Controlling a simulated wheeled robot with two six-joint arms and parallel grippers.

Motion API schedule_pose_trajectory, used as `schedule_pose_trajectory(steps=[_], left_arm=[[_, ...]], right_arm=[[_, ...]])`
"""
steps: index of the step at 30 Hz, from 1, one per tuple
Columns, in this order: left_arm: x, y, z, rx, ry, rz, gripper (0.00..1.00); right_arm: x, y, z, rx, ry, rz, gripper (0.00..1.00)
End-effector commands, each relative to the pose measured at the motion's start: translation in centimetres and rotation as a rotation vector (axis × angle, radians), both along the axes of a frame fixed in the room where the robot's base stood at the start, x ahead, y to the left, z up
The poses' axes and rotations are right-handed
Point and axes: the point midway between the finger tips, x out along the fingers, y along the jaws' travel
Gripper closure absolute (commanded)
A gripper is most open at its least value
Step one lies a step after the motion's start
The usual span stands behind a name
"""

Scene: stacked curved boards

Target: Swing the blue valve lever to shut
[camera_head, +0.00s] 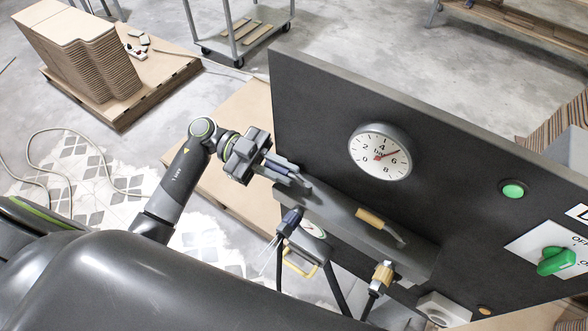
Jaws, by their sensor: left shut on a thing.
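My left gripper (292,174) reaches in from the left to the upper left part of the dark panel, just above its ledge. Its jaws are shut on a slim bluish bar (279,164), which looks like the blue valve lever. The fingers hide most of it, so its exact angle cannot be told. Below the ledge, a blue hose fitting (291,217) hangs under the gripper. My right gripper is not in view.
On the dark panel (320,105) are a round gauge (381,153), a tan-handled lever (370,217), a green button (513,189) and a green rotary switch (556,261). A yellowish hose fitting (382,275) hangs lower. Stacked curved boards (85,50) stand far left.

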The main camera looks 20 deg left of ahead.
Motion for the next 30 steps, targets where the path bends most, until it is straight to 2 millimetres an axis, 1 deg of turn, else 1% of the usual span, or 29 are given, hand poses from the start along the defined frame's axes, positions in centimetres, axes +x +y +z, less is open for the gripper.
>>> schedule_pose_trajectory(steps=[8, 9, 13, 23, 26, 30], left_arm=[[0.0, 0.1, 0.0, 0.002, -0.001, -0.001, 1.0], [0.0, 0.1, 0.0, 0.002, -0.001, -0.001, 0.8], [0.0, 0.1, 0.0, 0.002, -0.001, -0.001, 0.63], [0.1, 0.2, -0.1, 0.001, 0.0, 0.0, 0.62], [0.2, 0.9, -0.2, 0.003, 0.0, 0.0, 0.62], [0.5, 2.9, -0.4, 0.006, -0.001, 0.001, 0.62]], right_arm=[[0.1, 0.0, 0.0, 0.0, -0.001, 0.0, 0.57], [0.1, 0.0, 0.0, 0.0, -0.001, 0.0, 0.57], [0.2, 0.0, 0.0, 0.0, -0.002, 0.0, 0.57], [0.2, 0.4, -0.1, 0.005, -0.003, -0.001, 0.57], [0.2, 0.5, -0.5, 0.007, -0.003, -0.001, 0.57], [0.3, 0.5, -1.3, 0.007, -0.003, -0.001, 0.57]])
